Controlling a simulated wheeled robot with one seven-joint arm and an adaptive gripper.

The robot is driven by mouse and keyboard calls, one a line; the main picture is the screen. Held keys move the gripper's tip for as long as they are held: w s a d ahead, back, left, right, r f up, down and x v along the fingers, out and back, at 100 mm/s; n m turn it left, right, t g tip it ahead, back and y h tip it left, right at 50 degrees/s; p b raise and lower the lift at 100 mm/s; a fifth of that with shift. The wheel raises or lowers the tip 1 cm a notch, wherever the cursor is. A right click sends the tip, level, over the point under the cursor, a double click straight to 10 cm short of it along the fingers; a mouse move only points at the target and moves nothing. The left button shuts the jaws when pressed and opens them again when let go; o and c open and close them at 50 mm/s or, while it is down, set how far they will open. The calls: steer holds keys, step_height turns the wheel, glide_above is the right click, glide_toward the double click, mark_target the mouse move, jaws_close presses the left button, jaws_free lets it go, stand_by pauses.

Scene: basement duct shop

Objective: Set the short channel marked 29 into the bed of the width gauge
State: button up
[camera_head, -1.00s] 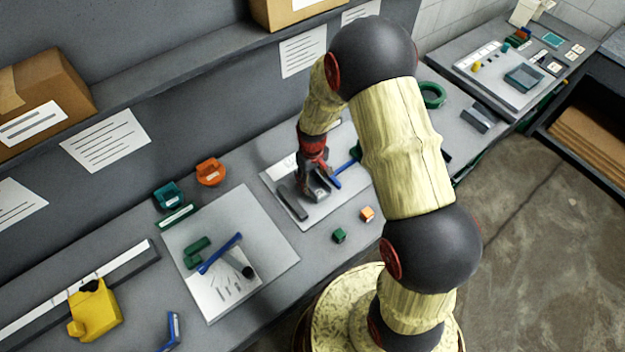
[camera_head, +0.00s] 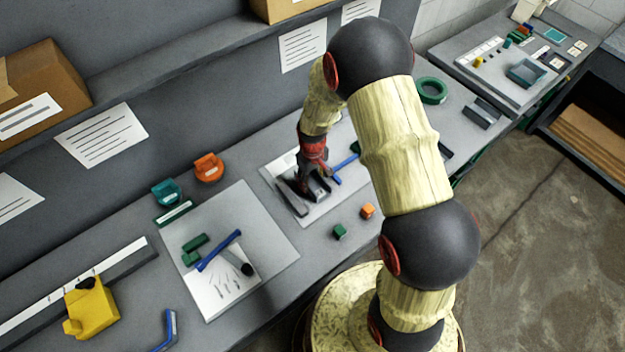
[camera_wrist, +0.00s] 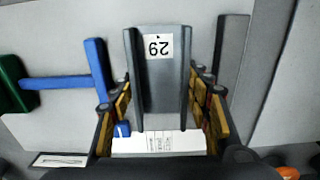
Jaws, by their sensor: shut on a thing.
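The short grey channel marked 29 (camera_wrist: 158,80) is between my gripper's fingers (camera_wrist: 160,100), which are shut on its two side walls. Its white label reads upside down in the wrist view. The width gauge appears to be the light plate (camera_head: 322,207) with a dark grey bar (camera_wrist: 232,60) on the right and a blue T-shaped piece (camera_wrist: 98,75) with a green end (camera_wrist: 12,85) on the left. The channel is over the plate between these two, apart from both in the wrist view. I cannot tell whether it touches the bed. In the head view my gripper (camera_head: 316,184) partly hides it.
A green cube (camera_head: 340,231) and an orange cube (camera_head: 367,210) lie in front of the plate. Another board (camera_head: 275,247) with green and blue parts lies to the left. Teal (camera_head: 166,192) and orange (camera_head: 209,168) holders stand behind it. A green ring (camera_head: 432,91) lies to the right.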

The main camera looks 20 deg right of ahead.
mark_target(313, 185)
steer(key=shift+f, duration=0.2)
steer(key=o, duration=1.3)
step_height(313, 185, up, 12)
stand_by(0.4)
